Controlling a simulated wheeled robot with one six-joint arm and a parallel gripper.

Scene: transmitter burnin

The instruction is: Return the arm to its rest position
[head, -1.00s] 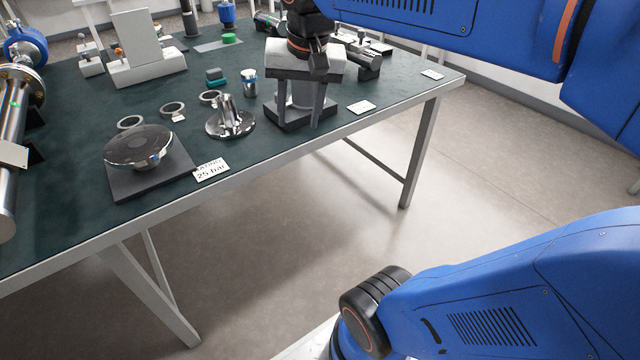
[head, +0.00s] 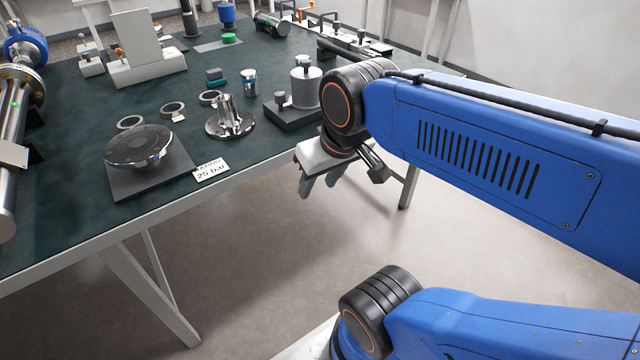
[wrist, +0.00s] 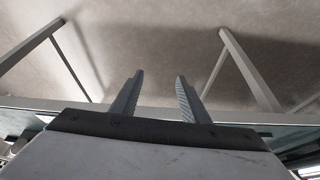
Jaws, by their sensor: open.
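My gripper (head: 320,186) hangs just off the front edge of the green-topped table in the head view, fingers pointing down and empty. In the wrist view my gripper (wrist: 157,90) has its two fingers apart with nothing between them. The floor and the table's legs show beyond the fingers there. My blue arm stretches in from the right of the head view and hides part of the table's right end.
The table (head: 70,235) holds a flanged metal part (head: 230,122), a round silver disc on a dark plate (head: 170,175), a metal cylinder on a dark base (head: 290,115) and a rating card (head: 211,171). Floor (head: 270,270) in front is clear.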

